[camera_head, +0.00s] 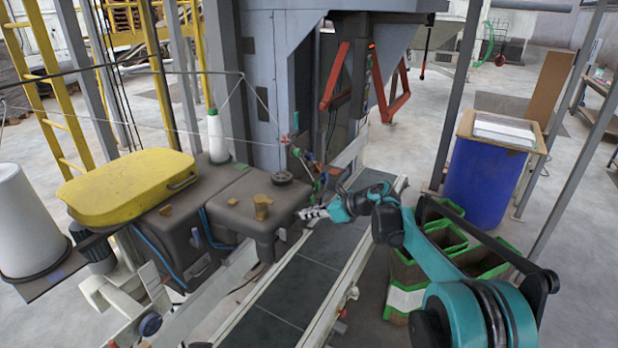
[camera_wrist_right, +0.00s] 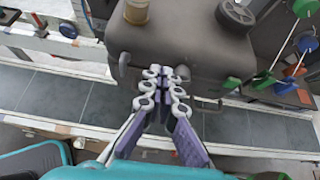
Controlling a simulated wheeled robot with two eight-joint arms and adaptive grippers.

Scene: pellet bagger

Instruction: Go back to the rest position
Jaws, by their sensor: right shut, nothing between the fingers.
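My right arm reaches in from the lower right in the head view. My right gripper (camera_head: 312,213) is shut and empty, above the conveyor (camera_head: 304,279) beside the dark grey machine housing (camera_head: 239,210). In the right wrist view the gripper's fingers (camera_wrist_right: 165,78) meet at the tips, in front of the housing's near edge; I cannot tell whether they touch it. My left gripper does not show in the head view.
A yellow cover (camera_head: 125,178) and a white thread cone (camera_head: 217,137) sit on the machine. A blue barrel (camera_head: 484,182) stands at the right behind green-rimmed bins (camera_head: 405,300). Red angled bars (camera_head: 335,77) hang above the conveyor. A grey post (camera_head: 457,95) stands nearby.

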